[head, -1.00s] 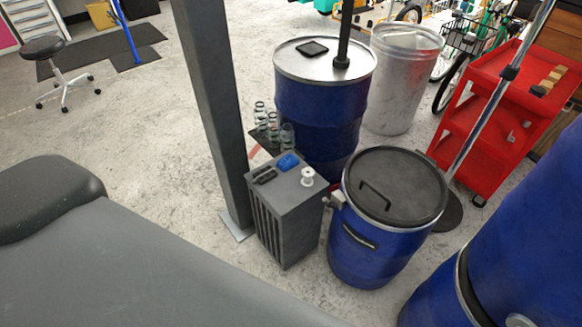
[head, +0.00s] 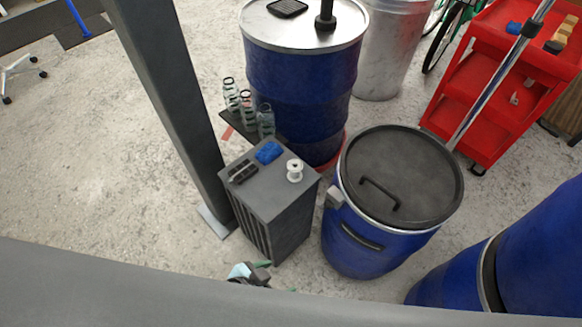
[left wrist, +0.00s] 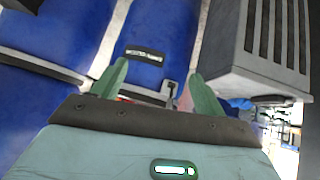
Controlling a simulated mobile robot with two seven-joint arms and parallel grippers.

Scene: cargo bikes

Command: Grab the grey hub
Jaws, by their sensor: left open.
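The grey hub (head: 295,171) is a small, pale, spool-shaped piece. It stands upright on top of the dark grey cabinet (head: 285,209), near the right edge of the top. My left gripper (head: 275,277) shows at the bottom of the head view, low in front of the cabinet and apart from the hub. In the left wrist view its two green fingers (left wrist: 160,90) are spread with nothing clearly held between them. The hub does not show in the wrist view. My right gripper is not in view.
A blue object (head: 268,152) and a black tray-like piece (head: 242,172) share the cabinet top. A grey post (head: 165,90) stands left of the cabinet. A lidded blue barrel (head: 365,245) stands close on the right, a taller drum (head: 300,90) behind. Several bottles (head: 248,110) stand behind the cabinet.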

